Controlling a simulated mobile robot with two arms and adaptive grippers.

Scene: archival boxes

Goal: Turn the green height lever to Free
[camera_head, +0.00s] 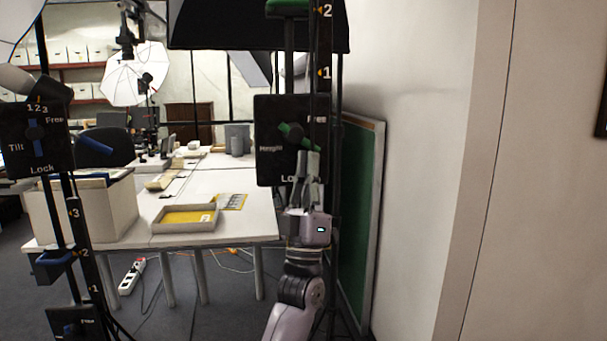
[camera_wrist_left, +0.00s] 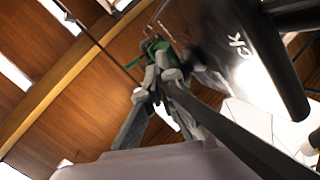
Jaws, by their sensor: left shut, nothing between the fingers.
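The black height panel (camera_head: 268,165) hangs on the dark stand, with "Free" at its upper right, "Height" at its left and "Lock" at the bottom. The green height lever (camera_head: 285,130) sits on it, slanting from upper left down to the right. My left gripper (camera_head: 309,155) points up at the lever's lower right end, fingers shut with nothing between them. Its tips partly hide that end; contact is unclear. In the left wrist view a green piece (camera_wrist_left: 159,46) shows just beyond the fingertips, beside the dark panel (camera_wrist_left: 232,50). My right gripper is out of view.
A second black panel (camera_head: 20,150), marked Tilt, Free and Lock, stands at left with a blue lever. A table (camera_head: 185,185) with a tray (camera_head: 184,218) and boxes lies behind. A green board (camera_head: 358,220) leans on the wall (camera_head: 420,150) at right, close to the stand.

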